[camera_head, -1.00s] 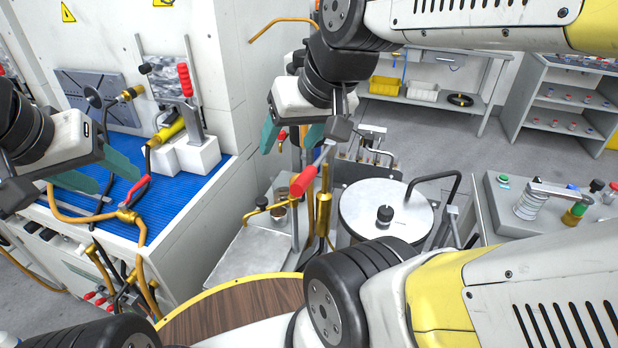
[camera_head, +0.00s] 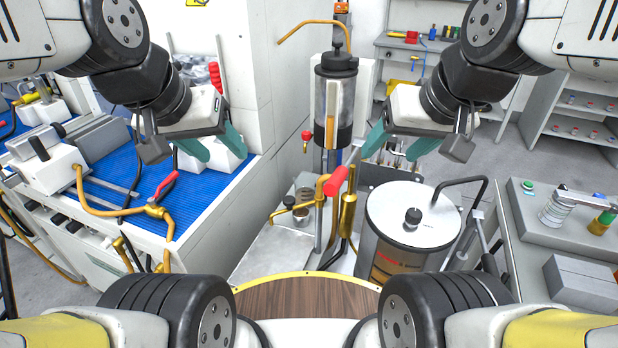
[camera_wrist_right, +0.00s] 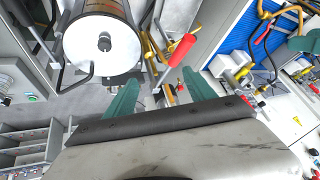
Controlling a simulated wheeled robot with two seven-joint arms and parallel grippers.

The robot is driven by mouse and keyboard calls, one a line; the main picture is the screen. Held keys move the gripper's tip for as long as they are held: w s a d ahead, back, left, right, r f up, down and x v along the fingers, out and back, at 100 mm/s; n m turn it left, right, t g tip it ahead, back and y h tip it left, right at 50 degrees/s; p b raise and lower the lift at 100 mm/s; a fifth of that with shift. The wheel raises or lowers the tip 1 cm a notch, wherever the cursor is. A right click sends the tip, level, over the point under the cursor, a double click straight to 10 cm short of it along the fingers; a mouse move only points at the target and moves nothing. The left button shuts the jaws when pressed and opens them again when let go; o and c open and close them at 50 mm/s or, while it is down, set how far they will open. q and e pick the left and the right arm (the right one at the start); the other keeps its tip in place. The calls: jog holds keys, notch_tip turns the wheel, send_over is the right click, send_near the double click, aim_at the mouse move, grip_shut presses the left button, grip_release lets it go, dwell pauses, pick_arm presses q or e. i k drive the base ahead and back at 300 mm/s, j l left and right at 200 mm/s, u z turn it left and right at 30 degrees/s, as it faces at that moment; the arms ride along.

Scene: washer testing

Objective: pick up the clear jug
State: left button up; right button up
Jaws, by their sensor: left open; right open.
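A clear upright cylinder (camera_head: 334,105) with a black lid and dark lower band stands at the back centre in the head view, between my grippers. It looks most like the clear jug, but I cannot be sure. My left gripper (camera_head: 215,147) is open and empty above the blue-topped bench. My right gripper (camera_head: 398,145) is open and empty, right of the cylinder and apart from it. In the right wrist view its teal fingers (camera_wrist_right: 160,92) are spread with no object held between them.
A big lidded drum (camera_head: 412,212) stands below my right gripper. A red-handled lever (camera_head: 338,181) and brass pipes rise left of it. A blue-topped bench (camera_head: 200,195) is at left, a grey cabinet (camera_head: 540,225) at right. A round wooden top (camera_head: 305,297) is in front.

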aim_at(304, 183)
jog(key=j, duration=0.45)
jog(key=i+j+u, duration=0.1)
jog(key=j, duration=0.3)
jog(key=i+j, duration=0.15)
jog(key=j, duration=0.3)
